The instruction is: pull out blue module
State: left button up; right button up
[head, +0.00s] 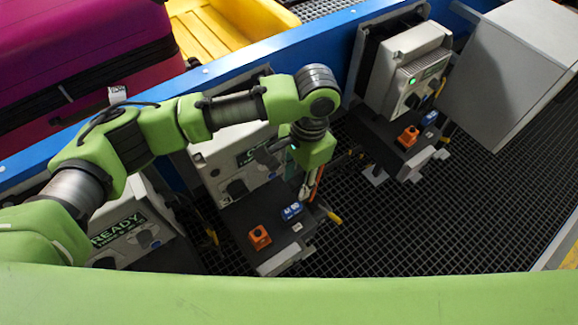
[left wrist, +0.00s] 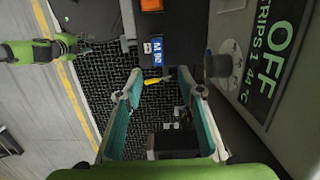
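The blue module (head: 291,211) with white lettering sits on the dark shelf of the middle control unit, and an orange module (head: 260,237) sits to its left. In the left wrist view the blue module (left wrist: 157,50) lies just beyond my fingertips, below the orange module (left wrist: 151,5). My left gripper (head: 307,191) hangs at the right of the blue module, pointing down. Its fingers (left wrist: 161,87) are spread apart and empty in the left wrist view. My right arm with its gripper (left wrist: 86,46) shows small at the left of the left wrist view; its fingers are too small to judge.
Another unit at the right has its own blue module (head: 429,118) and orange module (head: 408,136). A yellow piece (head: 334,217) sticks out beside the middle shelf. A grey box (head: 515,65) stands at the right. The black grid floor (head: 400,225) is open.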

pick_arm(q)
send_over(292, 208)
jog(key=f, duration=0.4)
jog(key=shift+d+f, duration=0.2)
jog(key=shift+d, duration=0.2)
jog(key=f, duration=0.3)
jog(key=shift+w+a+f+p, duration=0.1)
jog(key=shift+a+f+p, duration=0.05)
jog(key=shift+a+p, duration=0.15)
jog(key=f, duration=0.4)
jog(key=shift+s+a+f, duration=0.1)
jog(key=shift+s+f, duration=0.1)
jog(key=shift+f, duration=0.45)
jog(key=shift+c, duration=0.4)
grip_shut()
pick_arm(e)
jog(key=shift+g, duration=0.3)
jog(key=s+d, duration=0.1)
jog(key=s, duration=0.1)
jog(key=s+d, duration=0.1)
jog(key=shift+s+d+r, duration=0.3)
jog(key=shift+s+r, duration=0.05)
jog(key=shift+s, duration=0.05)
pick_arm(q)
jog(key=shift+r+p, duration=0.2)
jog(key=shift+p, duration=0.15)
pick_arm(e)
jog(key=shift+w+r, duration=0.1)
jog(key=shift+r, duration=0.1)
